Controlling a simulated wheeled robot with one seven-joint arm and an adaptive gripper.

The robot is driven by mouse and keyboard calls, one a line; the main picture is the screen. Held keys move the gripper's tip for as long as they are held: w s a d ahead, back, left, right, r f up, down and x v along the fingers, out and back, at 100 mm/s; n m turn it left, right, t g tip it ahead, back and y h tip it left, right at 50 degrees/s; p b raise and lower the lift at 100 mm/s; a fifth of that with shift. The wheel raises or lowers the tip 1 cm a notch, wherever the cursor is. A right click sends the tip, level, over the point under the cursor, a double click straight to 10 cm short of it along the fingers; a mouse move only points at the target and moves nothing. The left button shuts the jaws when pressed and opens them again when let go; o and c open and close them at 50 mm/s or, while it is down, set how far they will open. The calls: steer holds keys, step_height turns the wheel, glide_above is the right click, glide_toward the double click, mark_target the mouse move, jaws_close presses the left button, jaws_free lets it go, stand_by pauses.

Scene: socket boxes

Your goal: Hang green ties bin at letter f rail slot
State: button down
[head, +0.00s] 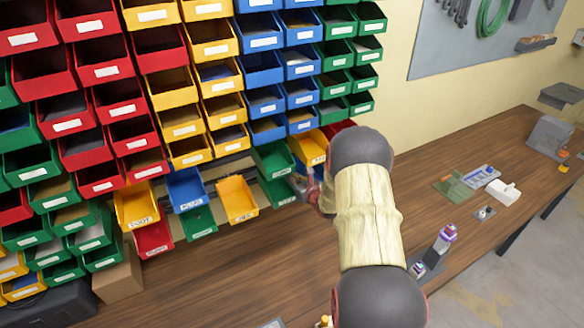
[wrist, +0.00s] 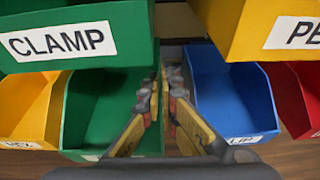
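A green bin (head: 280,190) sits in the bottom row, right of a yellow bin, with my gripper (head: 303,185) at its right side. In the wrist view the green bin (wrist: 95,115) is empty inside, and its front label is hidden, so I cannot read whether it says ties. My gripper (wrist: 163,85) points in between this bin and a blue bin. Its fingers stand a little apart by the green bin's right wall. I cannot tell whether they touch that wall. The letter f slot cannot be picked out; bare rail shows between lower bins.
A green CLAMP bin (wrist: 75,38) and a yellow bin (wrist: 268,28) overhang my fingers closely. The blue bin (wrist: 230,95) stands just right of them. More bins fill the wall. The wooden table (head: 250,265) is clear in front; small items lie at the right.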

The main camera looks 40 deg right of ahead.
steer(key=s+a+f, duration=0.1)
steer(key=s+a, duration=0.1)
steer(key=s, duration=0.6)
steer(key=shift+f, duration=0.35)
stand_by(0.5)
steer(key=shift+w+a+r+p, duration=0.1)
steer(key=shift+a+r+p, duration=0.1)
steer(key=shift+p, duration=0.5)
